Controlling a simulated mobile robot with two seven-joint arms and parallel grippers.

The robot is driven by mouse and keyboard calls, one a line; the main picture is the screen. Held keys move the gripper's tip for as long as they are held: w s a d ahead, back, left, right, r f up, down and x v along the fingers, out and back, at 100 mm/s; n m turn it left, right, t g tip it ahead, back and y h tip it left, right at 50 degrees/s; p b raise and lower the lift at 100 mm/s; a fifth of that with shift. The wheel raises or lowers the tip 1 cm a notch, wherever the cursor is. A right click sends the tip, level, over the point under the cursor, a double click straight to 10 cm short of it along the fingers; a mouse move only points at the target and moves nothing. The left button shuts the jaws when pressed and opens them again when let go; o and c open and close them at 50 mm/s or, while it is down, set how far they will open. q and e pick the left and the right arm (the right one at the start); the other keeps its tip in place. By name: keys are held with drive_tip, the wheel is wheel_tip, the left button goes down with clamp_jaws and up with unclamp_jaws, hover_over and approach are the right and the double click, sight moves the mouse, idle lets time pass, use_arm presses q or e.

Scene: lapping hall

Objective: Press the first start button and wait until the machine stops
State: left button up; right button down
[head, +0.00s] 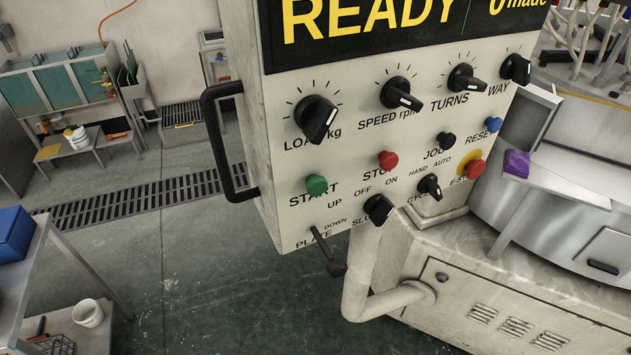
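A pale control panel (350,150) fills the middle of the head view, seen tilted. Its green START button (316,185) is at the lower left of the panel face, with the red STOP button (387,161) to its right. The display (400,38) at the top reads READY in yellow on black, with a second text cut off at the right edge. The machine's pale base (470,285) and grey round body (560,215) stand at the right. Neither of my grippers is in view.
A black handle (217,140) sticks out from the panel's left side, and the PLATE lever (328,250) hangs below. A red E-STOP (475,169) is at the lower right. A trolley (62,240) with a blue box (14,233) stands at left. Open floor lies between.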

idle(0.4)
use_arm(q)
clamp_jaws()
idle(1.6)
